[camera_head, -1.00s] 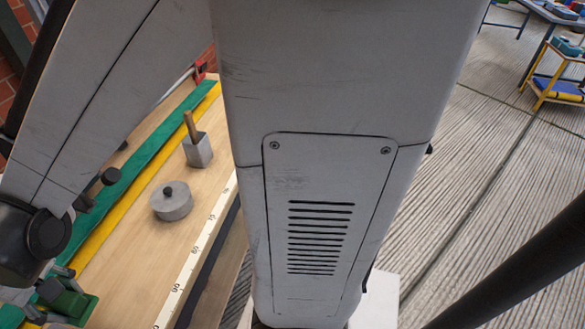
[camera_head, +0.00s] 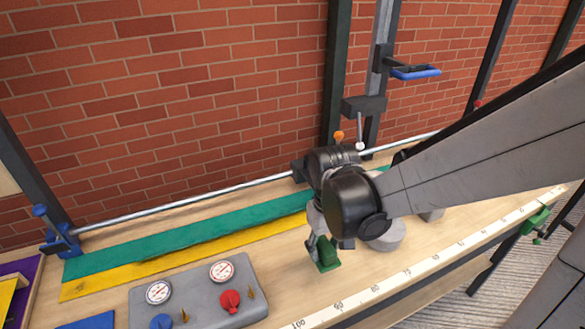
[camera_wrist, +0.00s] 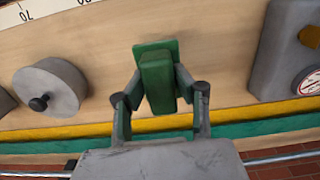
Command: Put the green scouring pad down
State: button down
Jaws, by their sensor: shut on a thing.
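The green scouring pad (camera_wrist: 157,82) is a green block on a flat, darker green plate, seen in the wrist view. My gripper (camera_wrist: 158,98) is shut on it, with one finger on each side. In the head view the pad (camera_head: 327,254) hangs from my gripper (camera_head: 318,243) just over the wooden bench top (camera_head: 285,275). I cannot tell whether its underside touches the wood.
A grey round weight with a black knob (camera_wrist: 48,88) stands to the left in the wrist view; it is partly hidden behind my arm in the head view (camera_head: 385,238). A grey gauge box (camera_head: 200,293) is left of the pad. Green (camera_head: 170,233) and yellow (camera_head: 190,253) strips run behind. Bare wood lies between.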

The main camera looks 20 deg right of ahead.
jog(key=shift+w+d+f, duration=0.25)
jog(key=shift+d+f, duration=0.15)
jog(key=shift+d, duration=0.05)
jog(key=shift+f+b, duration=0.5)
jog(key=shift+f, duration=1.4)
jog(key=shift+f, duration=0.15)
jog(key=c, duration=1.4)
grip_release()
jog(key=shift+o, duration=0.2)
